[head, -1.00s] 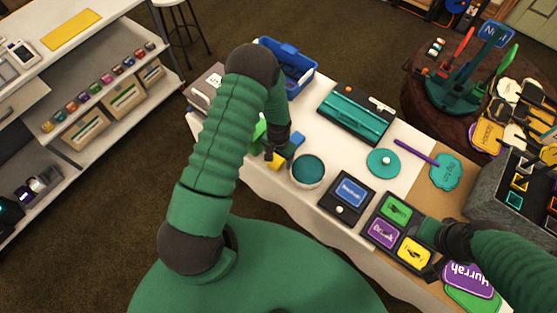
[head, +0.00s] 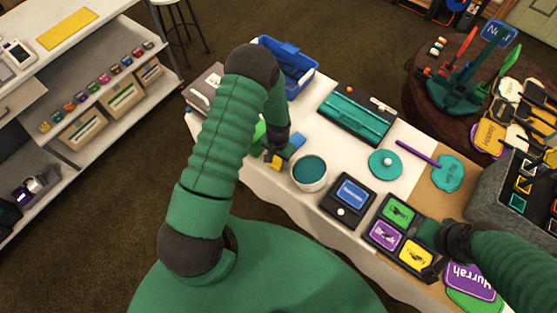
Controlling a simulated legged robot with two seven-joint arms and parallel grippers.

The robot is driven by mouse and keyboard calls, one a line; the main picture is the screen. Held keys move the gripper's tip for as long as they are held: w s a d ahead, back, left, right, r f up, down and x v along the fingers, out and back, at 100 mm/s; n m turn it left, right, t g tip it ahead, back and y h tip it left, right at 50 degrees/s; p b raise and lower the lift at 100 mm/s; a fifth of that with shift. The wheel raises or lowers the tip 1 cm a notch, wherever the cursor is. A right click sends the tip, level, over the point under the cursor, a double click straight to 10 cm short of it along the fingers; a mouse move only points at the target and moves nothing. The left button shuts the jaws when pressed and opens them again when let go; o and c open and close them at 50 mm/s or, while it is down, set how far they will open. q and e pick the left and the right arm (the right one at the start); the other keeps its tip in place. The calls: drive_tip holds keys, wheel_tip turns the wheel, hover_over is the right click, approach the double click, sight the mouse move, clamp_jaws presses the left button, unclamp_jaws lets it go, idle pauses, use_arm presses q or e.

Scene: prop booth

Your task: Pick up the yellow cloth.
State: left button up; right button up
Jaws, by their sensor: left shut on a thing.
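The yellow cloth (head: 273,163) shows as a small patch at the near left edge of the white-covered table (head: 335,168). My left gripper (head: 276,156) reaches down over it and is shut on it; the dark fingers cover part of the cloth. I cannot tell whether the cloth is off the table. A blue piece (head: 297,142) lies just right of the gripper and a green piece (head: 259,133) just left, partly behind my arm. My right gripper (head: 434,238) is at the right, beside the panel of coloured cards; its fingers are too dark to read.
A teal-filled bowl (head: 309,172) stands close right of the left gripper. A blue crate (head: 290,68) and a teal tray (head: 357,115) are farther back. A dark card box (head: 348,198) and the coloured-card panel (head: 405,237) line the front edge.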

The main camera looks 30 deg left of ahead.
use_arm(q)
wheel_tip(320, 180, up, 3)
drive_tip(key=shift+w+a+f, duration=0.1)
drive_tip(key=shift+a+f, duration=0.05)
drive_tip(key=shift+f, duration=0.05)
drive_tip(key=s+d+r+b, duration=0.1)
drive_tip(key=s+d, duration=0.2)
drive_tip(key=s, duration=0.4)
drive_tip(key=s+d+b, duration=0.2)
drive_tip(key=s+d, duration=0.2)
drive_tip(key=s, duration=0.3)
drive_tip(key=shift+s+d+r, duration=0.15)
drive_tip(key=shift+s+r, duration=0.2)
drive_tip(key=shift+r, duration=0.05)
